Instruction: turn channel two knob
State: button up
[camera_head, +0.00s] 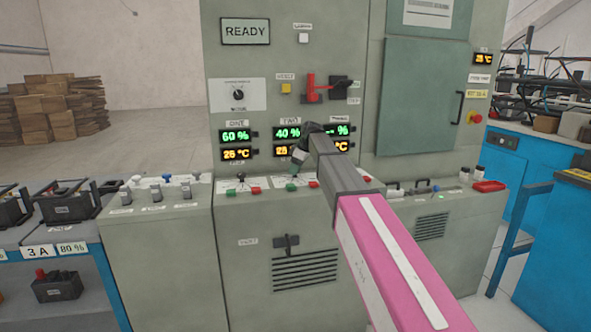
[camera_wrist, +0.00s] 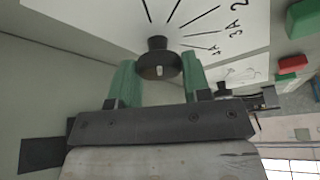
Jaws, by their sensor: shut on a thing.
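A black knob (camera_wrist: 157,62) stands on a white dial plate with radiating marks in the wrist view. The green fingers of my gripper (camera_wrist: 161,76) are on either side of it, shut on it. In the head view my gripper (camera_head: 292,181) is at the sloped ledge below the display labelled TWO (camera_head: 287,133), which reads 40 %. The gripper and wrist hide the knob there. The channel one knob (camera_head: 241,178) shows to the left, below a display (camera_head: 236,135) reading 60 %.
Red and green buttons (camera_head: 257,190) line the ledge near the gripper. A red-handled switch (camera_head: 314,88) is above, on the cabinet under a READY sign (camera_head: 245,31). Another knob (camera_wrist: 222,91) is close beside the right finger. Batteries (camera_head: 62,203) stand at left.

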jog(key=shift+n+g, duration=0.3)
jog(key=shift+n, duration=0.7)
jog(key=o, duration=0.9)
jog(key=shift+d+r, duration=0.1)
jog(key=shift+r, duration=0.05)
jog(key=v, duration=0.7)
jog(key=shift+w+d, duration=0.1)
jog(key=shift+d, duration=0.05)
